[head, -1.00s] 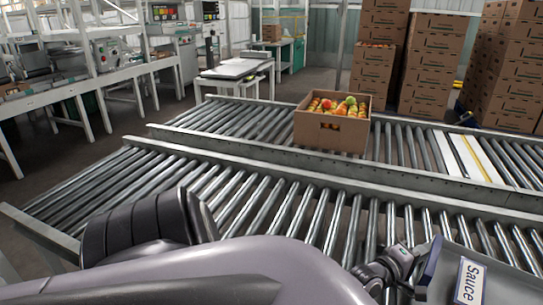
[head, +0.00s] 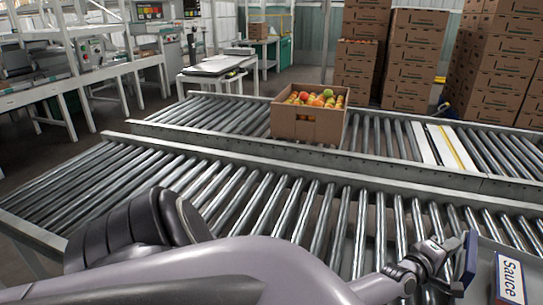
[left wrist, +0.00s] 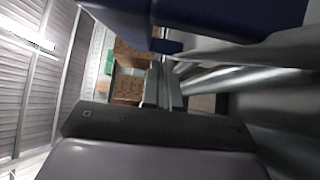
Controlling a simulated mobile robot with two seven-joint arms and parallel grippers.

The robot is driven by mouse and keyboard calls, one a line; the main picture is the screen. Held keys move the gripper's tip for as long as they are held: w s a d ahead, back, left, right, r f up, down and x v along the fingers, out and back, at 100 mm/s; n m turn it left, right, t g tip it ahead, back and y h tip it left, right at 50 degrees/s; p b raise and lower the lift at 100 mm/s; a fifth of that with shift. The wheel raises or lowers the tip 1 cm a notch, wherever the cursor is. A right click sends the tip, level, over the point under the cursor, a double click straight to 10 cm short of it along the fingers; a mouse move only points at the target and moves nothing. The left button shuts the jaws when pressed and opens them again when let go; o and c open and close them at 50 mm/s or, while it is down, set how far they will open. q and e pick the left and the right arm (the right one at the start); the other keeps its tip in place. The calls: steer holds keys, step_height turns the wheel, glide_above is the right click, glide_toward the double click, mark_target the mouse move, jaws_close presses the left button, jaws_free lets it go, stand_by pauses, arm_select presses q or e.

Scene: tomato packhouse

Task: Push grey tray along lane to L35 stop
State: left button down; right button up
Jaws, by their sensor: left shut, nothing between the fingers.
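The grey tray (head: 486,247) is at the lower right of the head view on the near roller lane (head: 300,205), cut off by the picture edge. A white card or box marked "Sauce" (head: 510,278) with a blue edge is in it. My left gripper (head: 462,268) is shut and empty at the tray's left end; it appears to touch it, but the exact contact is unclear. In the left wrist view, dark blue surfaces (left wrist: 230,15) fill the top, close to the camera; I cannot tell what they are. No L35 marking shows. My right gripper is out of view.
A cardboard box of tomatoes (head: 308,124) stands on the far roller lane (head: 215,112). A metal rail (head: 330,165) divides the lanes. White strips with a yellow line (head: 445,148) cross the far lane. Stacked cartons (head: 410,55) stand behind. Near-lane rollers left of the tray are bare.

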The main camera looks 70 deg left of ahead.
mark_target(465, 266)
arm_select(q)
steer(key=w+d+b, duration=0.1)
steer(key=w+d, duration=0.1)
steer(key=w+d+b, duration=0.1)
steer(key=w+d, duration=0.1)
steer(key=w, duration=0.1)
steer(key=shift+d+f+b, duration=0.15)
steer(key=shift+b, duration=0.25)
steer(key=shift+w+d, duration=0.25)
steer(key=shift+d, duration=0.05)
steer(key=shift+r, duration=0.2)
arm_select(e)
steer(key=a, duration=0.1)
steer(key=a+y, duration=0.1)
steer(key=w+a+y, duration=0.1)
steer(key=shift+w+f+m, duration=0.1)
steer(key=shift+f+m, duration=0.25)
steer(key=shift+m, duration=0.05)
arm_select(q)
steer(key=shift+s, duration=0.1)
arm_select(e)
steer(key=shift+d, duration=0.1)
